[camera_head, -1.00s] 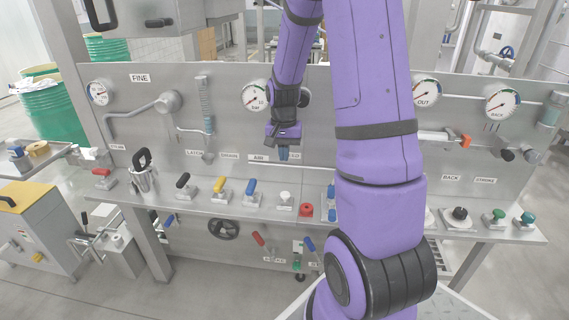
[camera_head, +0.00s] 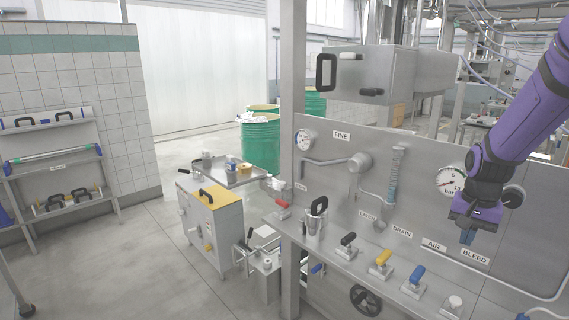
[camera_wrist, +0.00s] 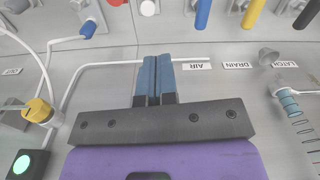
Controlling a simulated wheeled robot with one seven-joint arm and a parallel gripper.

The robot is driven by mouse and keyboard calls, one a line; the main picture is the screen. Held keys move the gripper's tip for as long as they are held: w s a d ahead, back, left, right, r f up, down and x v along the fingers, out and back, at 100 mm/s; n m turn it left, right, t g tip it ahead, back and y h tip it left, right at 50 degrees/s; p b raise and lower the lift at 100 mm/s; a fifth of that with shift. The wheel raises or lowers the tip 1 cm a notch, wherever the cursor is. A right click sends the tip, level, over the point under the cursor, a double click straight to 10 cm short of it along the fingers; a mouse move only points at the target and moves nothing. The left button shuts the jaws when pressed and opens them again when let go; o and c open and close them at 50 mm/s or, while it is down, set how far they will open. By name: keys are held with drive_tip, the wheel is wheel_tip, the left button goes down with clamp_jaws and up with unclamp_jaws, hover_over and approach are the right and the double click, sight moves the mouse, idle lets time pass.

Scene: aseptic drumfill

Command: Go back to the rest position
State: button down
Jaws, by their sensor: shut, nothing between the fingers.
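My gripper (camera_head: 467,237) is at the right of the head view, at the end of my purple arm. It points down in front of the steel panel (camera_head: 335,165), above the shelf, near the AIR and BLEED labels. In the wrist view my gripper (camera_wrist: 154,62) shows its two blue fingers side by side, shut and empty. Nothing is held.
On the panel's shelf stand a black (camera_head: 347,243), a yellow (camera_head: 381,262) and a blue lever (camera_head: 415,278), with a metal jug (camera_head: 314,226) at the left. A yellow-topped cabinet (camera_head: 228,235) stands left of the panel. Open floor (camera_head: 140,260) lies farther left.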

drive_tip(key=s+a+r+n+t, duration=0.1)
drive_tip(key=s+a+r+n, duration=0.1)
drive_tip(key=s+a+r, duration=0.3)
drive_tip(key=s+a+r+n+t, duration=0.1)
drive_tip(key=s+a+r+n, duration=0.1)
drive_tip(key=a+r, duration=0.4)
drive_tip(key=s+a+r+n+t, duration=0.1)
drive_tip(key=s+a+r+n, duration=0.1)
drive_tip(key=s, duration=0.3)
drive_tip(key=s+a+r+n+t, duration=0.1)
drive_tip(key=s+a+r+n, duration=0.1)
drive_tip(key=s, duration=0.4)
wheel_tip(320, 180, up, 3)
drive_tip(key=shift+s+a+f+n+t, duration=0.1)
drive_tip(key=shift+s+a+n+t, duration=0.2)
drive_tip(key=shift+a+n+t, duration=0.15)
